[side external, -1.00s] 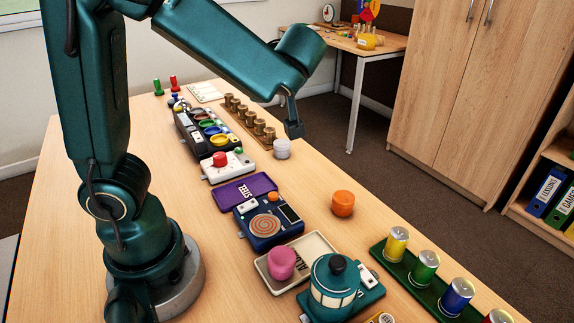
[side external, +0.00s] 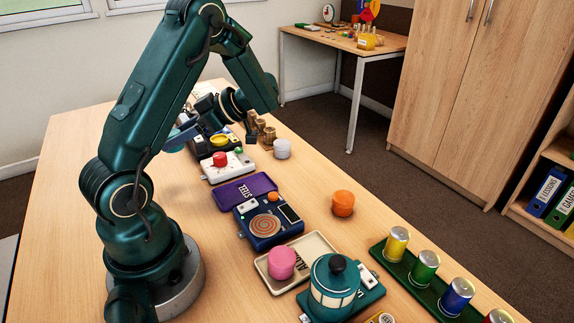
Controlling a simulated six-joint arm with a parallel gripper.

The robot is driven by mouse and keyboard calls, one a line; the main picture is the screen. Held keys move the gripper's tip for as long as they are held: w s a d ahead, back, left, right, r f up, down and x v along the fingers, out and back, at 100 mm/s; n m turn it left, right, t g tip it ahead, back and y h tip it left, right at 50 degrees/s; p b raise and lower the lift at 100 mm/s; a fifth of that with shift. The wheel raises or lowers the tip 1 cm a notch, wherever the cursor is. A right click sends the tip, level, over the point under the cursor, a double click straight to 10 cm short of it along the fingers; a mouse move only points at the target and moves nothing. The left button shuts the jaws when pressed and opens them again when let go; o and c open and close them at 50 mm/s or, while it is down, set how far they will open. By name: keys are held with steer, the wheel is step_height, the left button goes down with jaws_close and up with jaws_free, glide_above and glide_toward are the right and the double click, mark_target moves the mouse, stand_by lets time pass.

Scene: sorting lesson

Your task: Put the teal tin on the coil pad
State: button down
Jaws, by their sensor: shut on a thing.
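My gripper (side external: 188,128) is at the left of the table, beside my upper arm and above the table top, and is shut on a small blue-teal thing (side external: 173,143). This looks like the teal tin; my arm partly hides it. The coil pad (side external: 265,225), a dark blue unit with an orange spiral, lies mid-table, to the right of and nearer than my gripper. Its spiral is bare.
A purple tray (side external: 245,192) marked STEEL lies just behind the coil pad. A cream tray (side external: 311,244) with a pink tin (side external: 281,263) and a teal lantern (side external: 333,285) stand in front. An orange tin (side external: 343,203) stands right. The table left of the pad is clear.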

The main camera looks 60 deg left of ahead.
mark_target(191, 184)
steer(key=shift+f, duration=4.8)
steer(key=shift+f, duration=0.15)
steer(key=shift+c, duration=1.1)
jaws_free()
steer(key=shift+w, duration=0.15)
